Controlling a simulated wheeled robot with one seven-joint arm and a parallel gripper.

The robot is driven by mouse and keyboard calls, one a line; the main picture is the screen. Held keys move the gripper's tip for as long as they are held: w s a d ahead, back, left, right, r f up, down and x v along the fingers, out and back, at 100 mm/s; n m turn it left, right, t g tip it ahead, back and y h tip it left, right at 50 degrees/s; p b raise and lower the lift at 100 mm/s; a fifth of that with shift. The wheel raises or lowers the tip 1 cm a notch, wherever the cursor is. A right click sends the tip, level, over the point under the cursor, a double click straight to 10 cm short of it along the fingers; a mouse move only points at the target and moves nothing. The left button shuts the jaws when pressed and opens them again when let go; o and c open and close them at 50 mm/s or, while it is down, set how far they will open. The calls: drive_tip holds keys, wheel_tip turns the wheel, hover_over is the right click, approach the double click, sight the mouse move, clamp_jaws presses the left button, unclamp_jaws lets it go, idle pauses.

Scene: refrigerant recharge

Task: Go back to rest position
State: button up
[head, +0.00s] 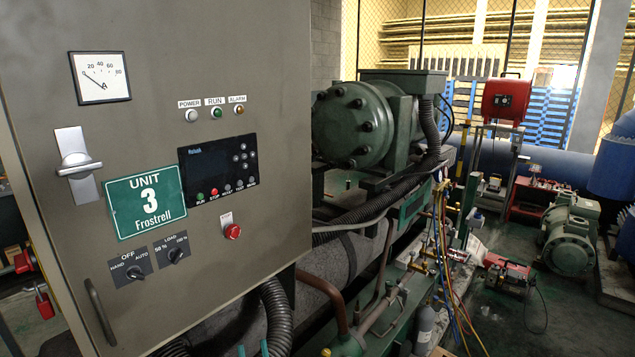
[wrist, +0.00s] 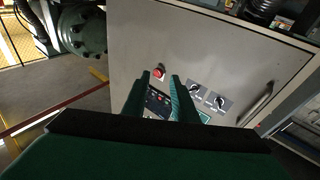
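My gripper shows in the wrist view (wrist: 161,78) with its two teal fingers apart and nothing seen between them. It faces the grey control cabinet (wrist: 130,45). In the head view two teal tips, apparently my gripper's fingers (head: 252,350), show at the bottom edge in front of the cabinet (head: 255,75). The cabinet's door is shut. It carries a display panel (head: 217,168), a red stop button (head: 232,231) and two selector knobs, the HAND/OFF/AUTO one (head: 135,272) and the LOAD one (head: 174,254). The fingers partly cover the display panel in the wrist view (wrist: 158,102).
A green compressor (head: 365,120) and pipework stand right of the cabinet. Coloured hoses (head: 445,255), a grey cylinder (head: 425,325) and a red-and-grey machine (head: 505,272) are at the right. A red padlock (head: 43,303) hangs at the left. Open floor (wrist: 85,105) shows beside the cabinet.

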drive_tip(key=s+d+f+m+g+h, duration=0.1)
drive_tip(key=s+d+f+m+h, duration=0.2)
drive_tip(key=s+f, duration=0.55)
drive_tip(key=s+d+f+m+g+h, duration=0.15)
drive_tip(key=s+d+f, duration=0.25)
drive_tip(key=s+f, duration=0.4)
drive_tip(key=s+d+f+h, duration=0.1)
drive_tip(key=s+d+f, duration=0.1)
drive_tip(key=s, duration=0.7)
drive_tip(key=s+d+f+g+h, duration=0.1)
drive_tip(key=s+d+f, duration=0.1)
drive_tip(key=s, duration=0.7)
drive_tip(key=shift+s+d+f, duration=0.25)
drive_tip(key=shift+d+f, duration=0.15)
drive_tip(key=shift+d, duration=0.25)
